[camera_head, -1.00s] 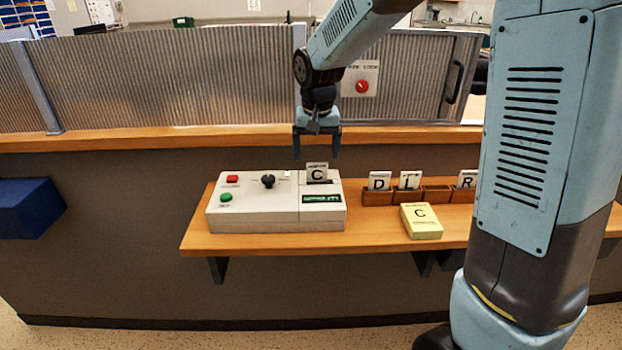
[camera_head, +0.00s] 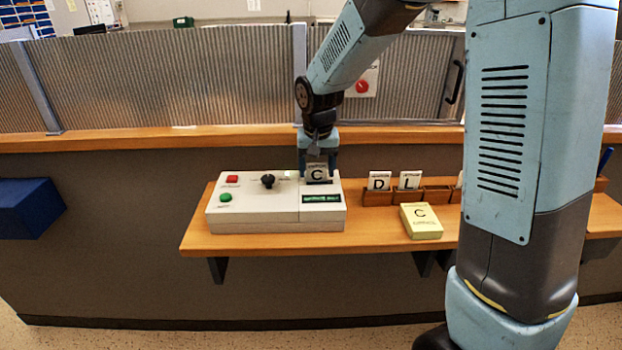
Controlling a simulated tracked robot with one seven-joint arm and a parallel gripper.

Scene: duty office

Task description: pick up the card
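A white card marked C (camera_head: 317,172) stands upright in the slot at the right end of a pale grey console (camera_head: 250,217) on the wooden shelf. My gripper (camera_head: 318,168) points down at the card, with one fingertip at its left edge and one at its right edge. The card's face shows between the fingers. Whether the fingers press on the card or stand slightly apart from it is too small to tell.
The console has a red button (camera_head: 232,179), a green button (camera_head: 225,197), a black knob (camera_head: 267,181) and a small display (camera_head: 322,199). To the right are cards D (camera_head: 379,181) and L (camera_head: 410,180) in wooden holders and a yellow C box (camera_head: 421,221). A corrugated screen (camera_head: 170,80) stands behind.

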